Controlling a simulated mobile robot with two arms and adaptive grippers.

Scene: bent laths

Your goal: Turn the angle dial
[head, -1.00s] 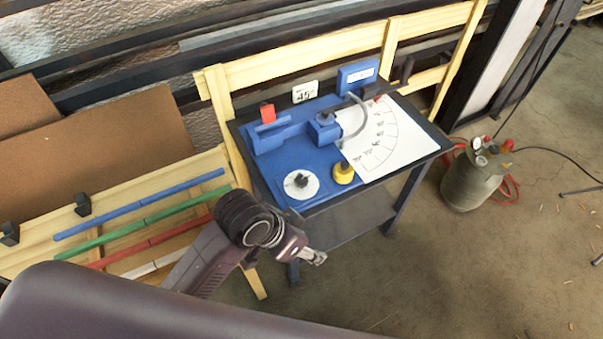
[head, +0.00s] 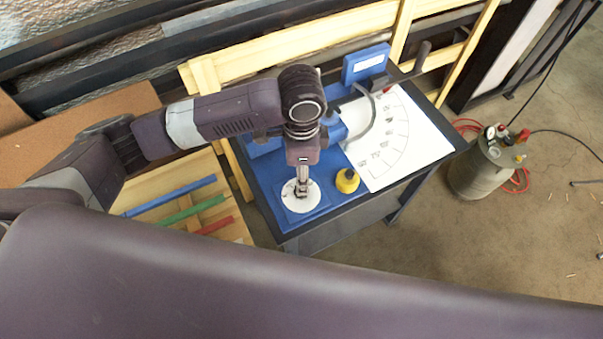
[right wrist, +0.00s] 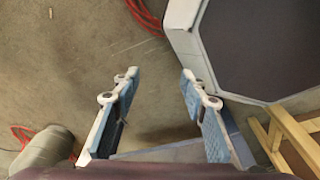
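The angle dial (head: 313,201), a white disc, sits on the near left part of the blue bending machine (head: 268,181). My left gripper (head: 302,192) points down right over the dial's middle and hides its dark knob. Its fingers look close together, but I cannot tell whether they are closed on the knob. My right gripper (right wrist: 160,76) is open and empty in the right wrist view, with bare floor beneath it. The head view does not show it.
A yellow button (head: 347,181) stands just right of the dial. A curved grey lath (head: 369,128) lies over the white angle chart (head: 415,140). Coloured laths (head: 170,195) lie on the wooden rack at left. A grey tank (head: 483,170) stands on the floor at right.

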